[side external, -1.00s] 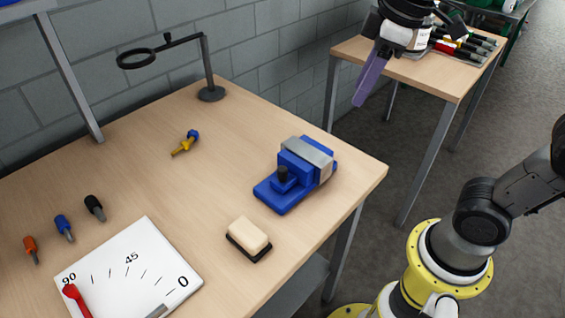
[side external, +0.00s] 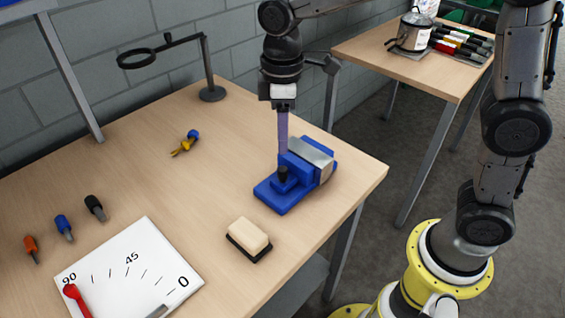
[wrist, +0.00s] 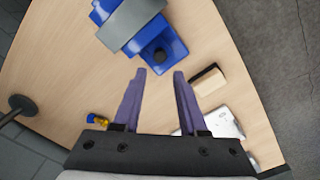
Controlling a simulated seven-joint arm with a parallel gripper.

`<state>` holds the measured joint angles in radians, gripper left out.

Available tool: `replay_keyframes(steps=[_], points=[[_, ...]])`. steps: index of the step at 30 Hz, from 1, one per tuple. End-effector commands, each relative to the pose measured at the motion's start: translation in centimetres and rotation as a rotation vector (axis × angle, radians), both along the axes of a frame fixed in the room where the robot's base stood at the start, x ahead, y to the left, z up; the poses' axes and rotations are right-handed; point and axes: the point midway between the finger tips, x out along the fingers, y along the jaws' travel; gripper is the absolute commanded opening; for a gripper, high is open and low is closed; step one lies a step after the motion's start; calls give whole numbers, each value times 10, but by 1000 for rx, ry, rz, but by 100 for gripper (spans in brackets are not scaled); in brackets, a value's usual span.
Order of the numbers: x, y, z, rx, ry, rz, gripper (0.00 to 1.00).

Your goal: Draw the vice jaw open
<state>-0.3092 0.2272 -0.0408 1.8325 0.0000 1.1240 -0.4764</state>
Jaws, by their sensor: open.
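The blue vice (side external: 284,190) sits on the bench near its right corner, with a grey plate across its top and a dark round knob (side external: 283,174) on its front part. My gripper (side external: 283,152) points down above or just behind the vice, its purple fingers overlapping the vice's back left edge in the side view. In the wrist view my gripper (wrist: 159,72) is open and empty, its two fingers apart. The vice (wrist: 130,22) lies beyond the fingertips there, with the knob (wrist: 159,54) just ahead of the gap. Whether the fingers touch the vice cannot be told.
A brush-like block (side external: 248,238) lies in front of the vice. A white dial board (side external: 130,270), several small coloured tools and a magnifier stand (side external: 211,93) are spread over the bench. A second table (side external: 400,62) with pens stands behind right.

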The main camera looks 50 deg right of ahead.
Motion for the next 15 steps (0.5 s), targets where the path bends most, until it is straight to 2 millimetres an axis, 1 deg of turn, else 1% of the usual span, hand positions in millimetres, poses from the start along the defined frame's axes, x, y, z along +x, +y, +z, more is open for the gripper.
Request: replay_keyframes(steps=[1, 6, 10, 15], points=[[-1, 0, -11, -2, 5, 0, 42], [-1, 0, -44, -1, 4, -1, 42], [-1, 0, -63, -1, 4, -1, 42], [0, 0, -78, 0, 0, -1, 42]])
